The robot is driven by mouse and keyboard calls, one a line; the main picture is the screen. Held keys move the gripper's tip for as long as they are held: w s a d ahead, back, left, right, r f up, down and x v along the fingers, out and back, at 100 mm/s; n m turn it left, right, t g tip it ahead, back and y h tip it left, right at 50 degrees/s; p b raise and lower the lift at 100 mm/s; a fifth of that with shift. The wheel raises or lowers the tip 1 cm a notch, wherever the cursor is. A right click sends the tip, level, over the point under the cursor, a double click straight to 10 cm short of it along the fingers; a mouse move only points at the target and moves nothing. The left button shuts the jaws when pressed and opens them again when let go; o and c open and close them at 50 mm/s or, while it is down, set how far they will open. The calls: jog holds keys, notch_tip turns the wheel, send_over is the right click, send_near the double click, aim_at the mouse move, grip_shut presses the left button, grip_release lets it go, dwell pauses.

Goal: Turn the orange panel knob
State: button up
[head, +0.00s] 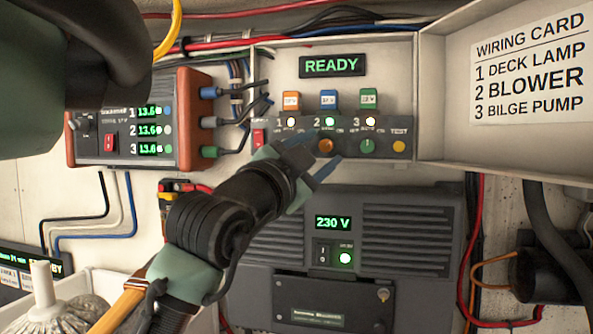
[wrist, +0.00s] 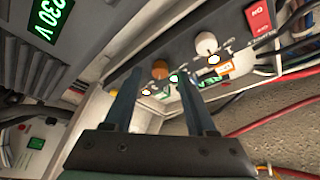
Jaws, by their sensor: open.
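The orange panel knob (head: 326,146) sits on the dark control strip under the number 2, with a lit lamp above it. In the wrist view the orange knob (wrist: 160,70) appears between the two fingertips. My gripper (head: 318,162) is open in front of the panel, just below and beside the knob. In the wrist view my gripper (wrist: 160,80) has its blue-grey fingers apart with nothing held. I cannot tell how much depth is left between fingertips and knob. A green knob (head: 367,146) is to the right, and a white knob (wrist: 206,43) shows in the wrist view.
A yellow TEST button (head: 399,146) is at the strip's right end. A READY display (head: 332,66) is above. A red switch (head: 258,137) is at the left. A grey 230 V unit (head: 345,255) juts out below. An open lid (head: 505,90) carries a wiring card.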

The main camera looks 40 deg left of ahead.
jog(key=b+v, duration=0.4)
jog(key=v, duration=0.7)
jog(key=shift+s+f, duration=0.2)
jog(key=shift+s, duration=0.1)
